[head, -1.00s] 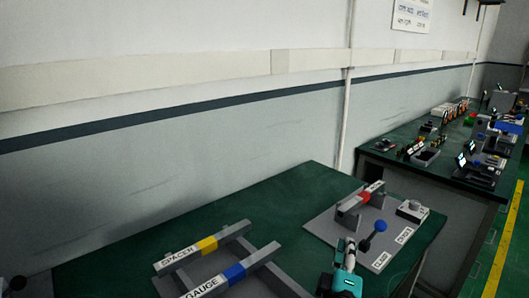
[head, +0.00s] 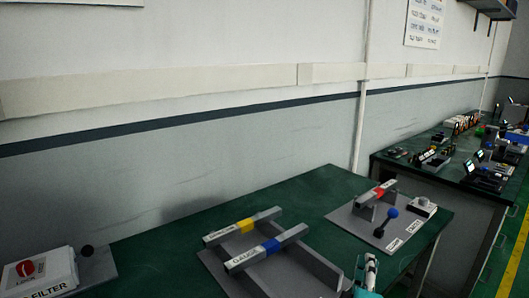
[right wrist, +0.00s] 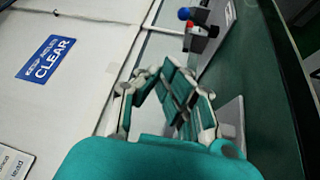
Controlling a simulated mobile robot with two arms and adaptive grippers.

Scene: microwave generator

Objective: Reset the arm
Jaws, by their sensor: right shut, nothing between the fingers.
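My right gripper (head: 367,270) is at the bottom edge of the head view, teal and grey, in front of the green table's fixtures. In the right wrist view its fingers (right wrist: 178,95) are folded together, shut and empty. It is apart from the grey plate (head: 345,222) that carries a red-marked bar (head: 380,189) and a lever with a blue knob (head: 392,213). My left gripper is out of view.
A fixture with a yellow-marked bar (head: 245,226) and a blue-marked bar (head: 270,246) lies left of my gripper. A white filter box (head: 40,275) is at far left. Another bench (head: 400,172) stands behind right. The green tabletop (head: 180,240) is bare near the wall.

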